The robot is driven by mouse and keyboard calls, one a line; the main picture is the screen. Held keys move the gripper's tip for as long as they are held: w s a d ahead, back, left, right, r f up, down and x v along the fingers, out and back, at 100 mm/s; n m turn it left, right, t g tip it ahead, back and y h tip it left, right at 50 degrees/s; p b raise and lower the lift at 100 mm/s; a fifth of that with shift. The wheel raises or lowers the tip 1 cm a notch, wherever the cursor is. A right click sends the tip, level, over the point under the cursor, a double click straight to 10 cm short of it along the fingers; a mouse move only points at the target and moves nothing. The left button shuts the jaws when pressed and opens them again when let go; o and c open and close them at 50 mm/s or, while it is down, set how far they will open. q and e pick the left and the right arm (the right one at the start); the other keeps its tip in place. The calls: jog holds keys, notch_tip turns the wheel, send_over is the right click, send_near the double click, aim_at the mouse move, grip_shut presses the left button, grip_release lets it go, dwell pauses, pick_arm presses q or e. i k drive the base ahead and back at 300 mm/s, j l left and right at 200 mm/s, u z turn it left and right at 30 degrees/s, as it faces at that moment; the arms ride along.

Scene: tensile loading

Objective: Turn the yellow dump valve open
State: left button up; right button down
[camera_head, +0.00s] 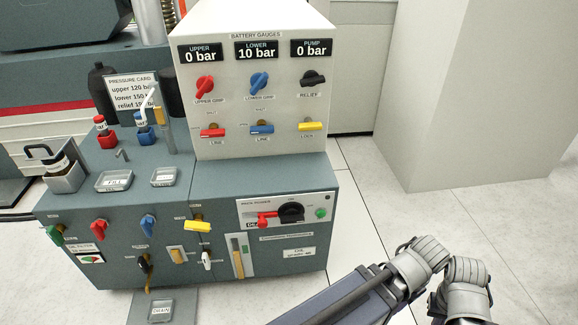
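A yellow lever handle (310,126) sits at the lower right of the white gauge panel, lying roughly horizontal. The small label under it is too blurred to read for certain. A second yellow handle (198,226) is on the front of the lower grey cabinet, slightly tilted; its label is also unreadable. I cannot tell for sure which one is the dump valve. Grey arm links of mine show at the lower right, away from both handles. Neither gripper's fingers show.
Red (213,132) and blue (262,129) line handles sit left of the panel's yellow one, with knobs above. Gauges read upper 0, lower 10, pump 0 bar. The grey cabinet (290,185) juts out below. A pale block (470,90) stands right; floor between is clear.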

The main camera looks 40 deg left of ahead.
aim_at(197, 225)
jog(key=k+j+z, duration=0.25)
jog(key=z, duration=0.2)
jog(key=k+j+z, duration=0.15)
jog(key=k+z, duration=0.2)
jog(key=z, duration=0.15)
jog(key=k+z, duration=0.45)
jog(key=k+j, duration=0.25)
jog(key=k, duration=0.25)
jog(key=k+j, duration=0.25)
jog(key=k, duration=0.2)
jog(key=k+j, duration=0.25)
jog(key=k, duration=0.25)
jog(key=k+j+u, duration=0.15)
jog(key=j, duration=0.2)
jog(key=k+j+u, duration=0.25)
jog(key=k+j, duration=0.15)
jog(key=j, duration=0.35)
jog(key=k+j+u, duration=0.15)
jog(key=j, duration=0.25)
